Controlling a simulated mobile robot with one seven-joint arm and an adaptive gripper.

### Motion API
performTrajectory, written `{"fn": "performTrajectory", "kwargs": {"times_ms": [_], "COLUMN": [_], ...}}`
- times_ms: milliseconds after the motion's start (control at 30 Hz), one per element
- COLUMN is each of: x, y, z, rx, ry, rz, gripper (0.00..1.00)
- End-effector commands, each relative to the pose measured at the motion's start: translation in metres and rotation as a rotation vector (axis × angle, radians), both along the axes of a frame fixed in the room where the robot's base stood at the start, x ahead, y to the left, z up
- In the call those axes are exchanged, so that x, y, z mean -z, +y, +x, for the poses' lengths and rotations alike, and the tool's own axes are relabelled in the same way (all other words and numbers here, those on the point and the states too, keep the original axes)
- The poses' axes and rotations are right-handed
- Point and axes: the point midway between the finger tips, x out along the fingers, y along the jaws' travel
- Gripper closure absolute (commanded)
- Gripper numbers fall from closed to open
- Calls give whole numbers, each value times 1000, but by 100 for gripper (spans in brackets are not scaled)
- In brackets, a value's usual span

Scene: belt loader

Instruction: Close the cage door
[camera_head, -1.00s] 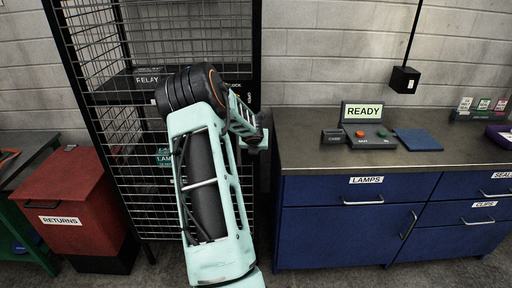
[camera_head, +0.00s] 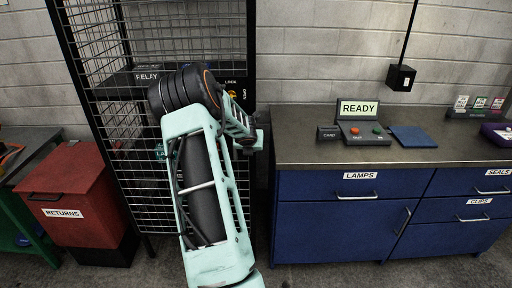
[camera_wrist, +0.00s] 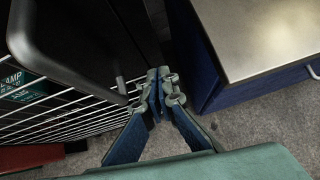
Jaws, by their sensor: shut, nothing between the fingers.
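The cage (camera_head: 60,38) is a tall black frame with wire mesh in the head view. A black plate (camera_head: 236,92) at its right side reads LOCK and OPEN, with an orange mark. I cannot tell how far the door stands open, as my arm covers part of the front. My gripper (camera_head: 256,138) is beside the cage's right edge, near the counter's left end. In the wrist view my gripper (camera_wrist: 158,80) is shut and empty, its fingertips together. Wire mesh (camera_wrist: 75,118) and a black rounded bar (camera_wrist: 75,65) lie left of it; contact is unclear.
A blue cabinet (camera_head: 318,222) with a dark counter top stands close on the right; its corner is near my gripper in the wrist view (camera_wrist: 204,82). A red RETURNS bin (camera_head: 75,195) stands left. Grey floor (camera_wrist: 215,150) shows between cage and cabinet.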

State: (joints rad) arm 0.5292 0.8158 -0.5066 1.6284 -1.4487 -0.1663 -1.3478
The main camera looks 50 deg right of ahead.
Motion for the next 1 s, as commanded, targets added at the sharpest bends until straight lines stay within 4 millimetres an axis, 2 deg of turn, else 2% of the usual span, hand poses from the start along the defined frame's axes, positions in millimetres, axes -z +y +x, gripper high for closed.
{"fn": "performTrajectory", "kwargs": {"times_ms": [33, 300, 500, 700, 1000], "x": [-9, -42, -61, -69, -72], "y": [5, 34, 50, 57, 56], "z": [-2, -24, -35, -41, -40], "rx": [-1, -2, -4, -3, 1], "ry": [-3, -2, 0, 0, -9], "rz": [-1, 1, 2, 2, 0], "gripper": [100, 100, 100, 100, 100]}}
